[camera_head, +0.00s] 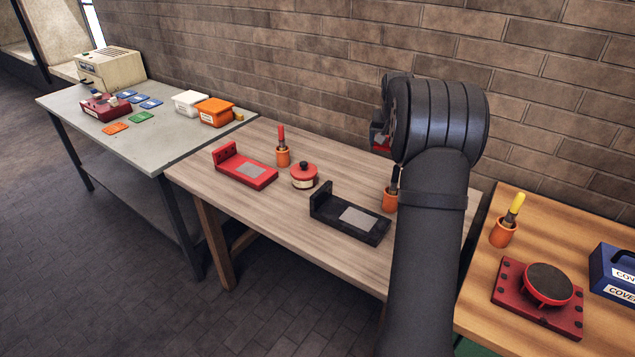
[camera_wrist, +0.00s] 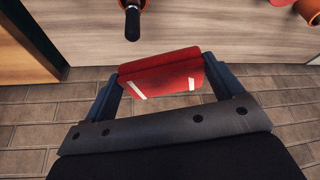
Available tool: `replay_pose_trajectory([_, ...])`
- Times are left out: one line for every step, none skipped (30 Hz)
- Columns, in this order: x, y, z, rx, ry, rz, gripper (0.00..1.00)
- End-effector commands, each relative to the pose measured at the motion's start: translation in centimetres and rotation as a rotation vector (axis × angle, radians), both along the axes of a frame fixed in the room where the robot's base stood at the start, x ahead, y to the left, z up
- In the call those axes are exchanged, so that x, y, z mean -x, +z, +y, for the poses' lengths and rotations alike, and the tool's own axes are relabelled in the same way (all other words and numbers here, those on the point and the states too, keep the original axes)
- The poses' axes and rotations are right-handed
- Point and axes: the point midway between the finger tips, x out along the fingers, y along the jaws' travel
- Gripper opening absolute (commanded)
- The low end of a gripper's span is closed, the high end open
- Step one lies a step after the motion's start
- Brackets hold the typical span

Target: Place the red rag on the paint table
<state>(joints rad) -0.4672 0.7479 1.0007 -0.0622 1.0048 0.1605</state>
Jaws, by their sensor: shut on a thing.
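My gripper (camera_wrist: 162,76) is shut on a red, block-like folded thing with white marks, which I take for the red rag (camera_wrist: 165,70). In the head view my gripper (camera_head: 382,140) is mostly hidden behind my arm, and a little red shows at it. It is held up near the brick wall, above the back edge of the middle wooden table (camera_head: 290,215). This table bears brush pots and a lidded red pot (camera_head: 304,177); no label shows which table is the paint table.
A red tray (camera_head: 245,172), a black tray (camera_head: 352,218) and orange brush pots (camera_head: 283,156) stand on the middle table. A grey table (camera_head: 160,135) is left. A right table (camera_head: 480,285) bears a red turntable (camera_head: 540,290) and a blue box (camera_head: 615,270). Bare wood lies between the trays.

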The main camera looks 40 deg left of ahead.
Motion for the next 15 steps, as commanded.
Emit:
replay_pose_trajectory([1.3, 0.0, 2.9, 0.000, 0.043, 0.000, 0.63])
replay_pose_trajectory([2.1, 0.0, 4.3, 0.001, 0.066, 0.001, 0.63])
replay_pose_trajectory([3.1, 0.0, 6.3, 0.000, 0.096, 0.001, 0.63])
replay_pose_trajectory([3.9, 0.0, 7.7, 0.001, 0.119, 0.001, 0.63])
replay_pose_trajectory([4.8, 0.0, 9.1, 0.000, 0.142, 0.000, 0.63])
replay_pose_trajectory([5.9, 0.0, 11.0, 0.000, 0.172, 0.000, 0.63])
replay_pose_trajectory([6.9, 0.0, 12.3, 0.000, 0.195, 0.000, 0.63])
replay_pose_trajectory([7.8, 0.0, 13.6, 0.000, 0.217, 0.000, 0.63])
replay_pose_trajectory([9.0, 0.0, 15.3, 0.000, 0.244, 0.000, 0.63])
replay_pose_trajectory([9.9, 0.0, 16.4, 0.000, 0.264, 0.000, 0.63])
replay_pose_trajectory([10.8, 0.0, 17.5, 0.000, 0.283, 0.000, 0.63])
replay_pose_trajectory([11.9, 0.0, 18.8, 0.000, 0.306, 0.000, 0.63])
replay_pose_trajectory([12.7, 0.0, 19.7, 0.000, 0.321, 0.000, 0.63])
replay_pose_trajectory([13.4, 0.0, 20.5, 0.000, 0.337, 0.000, 0.63])
replay_pose_trajectory([14.3, 0.0, 21.4, 0.000, 0.355, 0.000, 0.63])
